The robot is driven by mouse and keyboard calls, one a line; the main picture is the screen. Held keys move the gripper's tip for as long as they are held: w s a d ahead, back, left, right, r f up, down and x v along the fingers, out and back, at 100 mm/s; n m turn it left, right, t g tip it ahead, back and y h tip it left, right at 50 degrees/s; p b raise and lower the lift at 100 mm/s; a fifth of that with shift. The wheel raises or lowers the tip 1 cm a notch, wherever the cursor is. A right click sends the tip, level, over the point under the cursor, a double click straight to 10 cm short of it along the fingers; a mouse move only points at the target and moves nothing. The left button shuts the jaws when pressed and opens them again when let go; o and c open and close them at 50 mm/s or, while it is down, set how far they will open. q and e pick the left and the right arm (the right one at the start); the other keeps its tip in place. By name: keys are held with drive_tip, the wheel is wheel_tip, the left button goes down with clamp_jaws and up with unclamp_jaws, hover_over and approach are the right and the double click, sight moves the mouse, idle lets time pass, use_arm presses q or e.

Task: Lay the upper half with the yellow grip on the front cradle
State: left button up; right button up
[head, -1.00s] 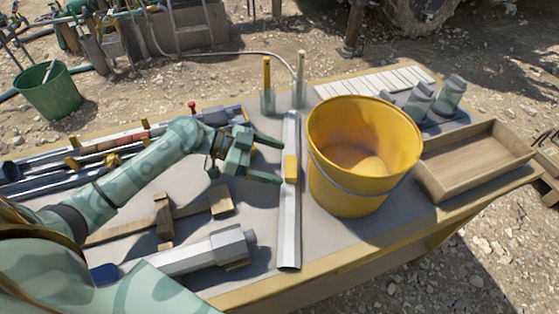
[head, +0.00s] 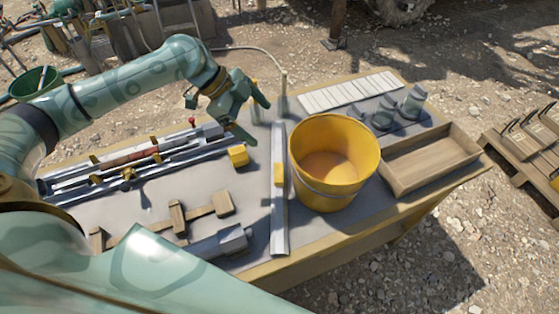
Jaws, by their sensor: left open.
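The upper half is a long grey metal channel (head: 279,225) with a yellow grip (head: 279,174) at its middle. It lies on the table just left of the yellow bucket, pointing away from me. The front cradle seems to be the low wooden frame with upright blocks (head: 178,216) at the near left; nothing lies on it. My left gripper (head: 251,118) is open and empty above the far part of the table, left of the channel's far end and apart from it. My right gripper is not in view.
A yellow bucket (head: 320,190) stands right of the channel, with a wooden tray (head: 390,176) beyond it. A long metal assembly with a red core (head: 130,156) lies at left. A yellow block (head: 238,155) sits at its right end. A grey hexagonal-ended barrel (head: 222,243) lies near the front.

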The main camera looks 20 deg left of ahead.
use_arm(q)
wheel_tip(320, 180, down, 5)
drive_tip(key=s+a+n+y, duration=0.2)
drive_tip(key=y, duration=0.1)
drive_tip(key=n+b, duration=0.2)
drive_tip(key=b, duration=0.2)
approach(276, 172)
wheel_tip(276, 172, down, 3)
drive_tip(key=shift+g, duration=0.4)
drive_tip(key=x, duration=0.2)
drive_tip(key=b+x, duration=0.1)
drive_tip(key=x, duration=0.1)
drive_tip(key=w+x, duration=0.1)
drive_tip(key=x, duration=0.1)
drive_tip(key=shift+d+r, duration=0.2)
drive_tip(key=shift+d, duration=0.2)
drive_tip(key=shift+r, duration=0.1)
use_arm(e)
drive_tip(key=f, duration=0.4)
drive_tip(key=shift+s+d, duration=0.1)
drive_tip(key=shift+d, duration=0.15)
use_arm(q)
drive_tip(key=c, duration=1.5)
drive_tip(key=shift+r+p, duration=4.1)
drive_tip(key=shift+r, duration=10)
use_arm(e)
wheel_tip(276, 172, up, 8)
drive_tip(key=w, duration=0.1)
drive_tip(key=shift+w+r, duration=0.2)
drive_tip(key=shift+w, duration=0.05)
